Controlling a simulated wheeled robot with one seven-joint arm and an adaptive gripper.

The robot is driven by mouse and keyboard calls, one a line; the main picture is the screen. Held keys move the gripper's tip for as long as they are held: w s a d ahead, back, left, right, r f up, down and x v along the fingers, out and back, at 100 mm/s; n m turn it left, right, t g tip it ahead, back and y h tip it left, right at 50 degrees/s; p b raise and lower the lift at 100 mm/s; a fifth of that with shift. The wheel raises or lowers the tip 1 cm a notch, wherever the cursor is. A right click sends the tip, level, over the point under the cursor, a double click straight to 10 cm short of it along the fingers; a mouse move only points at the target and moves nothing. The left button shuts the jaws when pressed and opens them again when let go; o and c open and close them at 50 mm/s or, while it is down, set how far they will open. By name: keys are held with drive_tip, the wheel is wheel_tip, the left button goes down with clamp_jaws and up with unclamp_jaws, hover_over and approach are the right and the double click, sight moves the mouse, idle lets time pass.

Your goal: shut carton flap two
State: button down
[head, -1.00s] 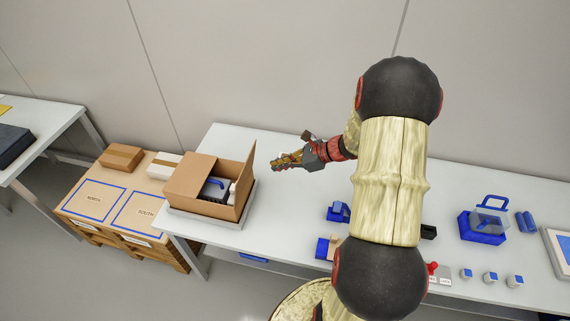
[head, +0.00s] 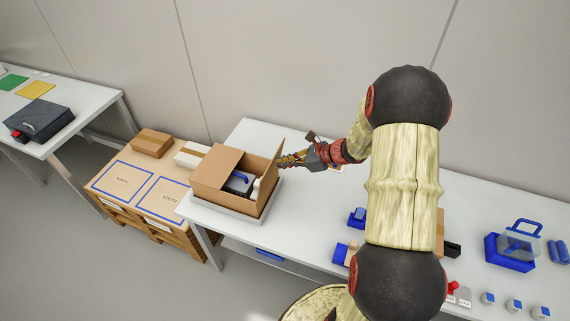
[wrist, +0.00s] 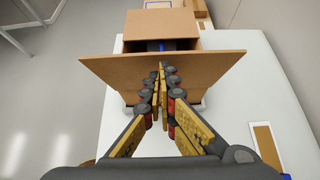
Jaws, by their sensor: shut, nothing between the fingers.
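The brown carton (head: 228,197) stands on a grey base at the left end of the table. Its left flap (head: 217,161) lies folded in over the left part of the opening. Its right flap (head: 270,177) stands up, leaning slightly outward. In the wrist view this raised flap (wrist: 105,67) spans the middle, and the folded flap (wrist: 155,22) shows beyond it. My gripper (head: 280,161) is shut and empty at the outer side of the raised flap. Its fingertips (wrist: 162,72) overlap the flap in the wrist view; I cannot tell whether they touch.
Inside the carton is a dark item with a blue handle (head: 240,181). A pallet (head: 165,227) with a brown box (head: 152,142) and a white box (head: 192,154) stands at left. Blue fixtures and a clear-lidded blue box (head: 511,250) are further right.

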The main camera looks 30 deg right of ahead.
drive_tip(key=shift+w+a+r+p, duration=0.25)
drive_tip(key=shift+w+p, duration=0.05)
drive_tip(key=shift+p, duration=0.5)
